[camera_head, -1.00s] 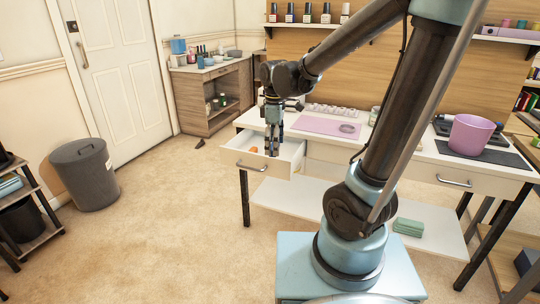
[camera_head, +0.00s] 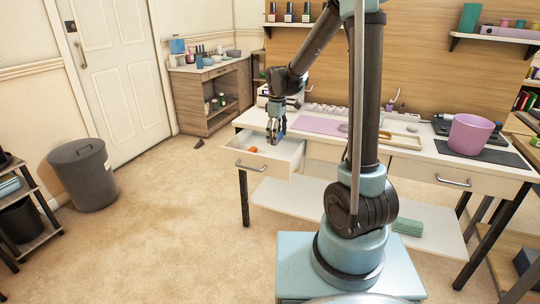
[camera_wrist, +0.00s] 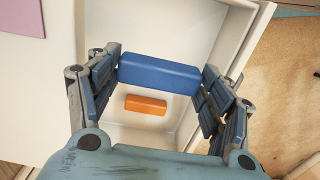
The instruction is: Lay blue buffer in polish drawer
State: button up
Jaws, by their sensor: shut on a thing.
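The blue buffer (camera_wrist: 160,73) is a blue block lying crosswise between my fingertips in the wrist view. My gripper (camera_head: 276,139) is shut on it; the fingers (camera_wrist: 160,78) press its two ends. The open white drawer (camera_head: 272,168) is at the left end of the desk, and its pale inside shows behind the buffer in the wrist view. An orange block (camera_wrist: 146,104) lies on the drawer floor; it also shows in the head view (camera_head: 253,149). My gripper is over the back part of the drawer, with the buffer apart from the orange block.
A pink mat (camera_head: 318,124) lies on the desk right of the drawer. A pink pot (camera_head: 470,135) stands at the right on a dark mat. A grey bin (camera_head: 84,175) stands at the left on the floor. The drawer has free floor around the orange block.

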jog(key=shift+f, duration=4.9)
jog(key=shift+f, duration=0.1)
jog(key=o, duration=0.8)
notch_tip(320, 180, up, 12)
jog(key=shift+d+r, duration=0.1)
jog(key=s+d+r+m, duration=0.4)
jog(key=s+d, duration=0.4)
jog(key=s+d+f+m, duration=0.2)
jog(key=s+d+m, duration=0.1)
jog(key=s, duration=0.4)
jog(key=s+d+f+m+t, duration=0.1)
jog(key=s+d+f+m, duration=0.1)
jog(key=s+d, duration=0.3)
jog(key=s+d+f+m+t, duration=0.1)
jog(key=s+d+m, duration=0.3)
jog(key=s, duration=0.7)
jog(key=shift+s+d+f+m, duration=0.25)
jog(key=shift+d+f+m, duration=0.15)
jog(key=shift+d+f, duration=0.2)
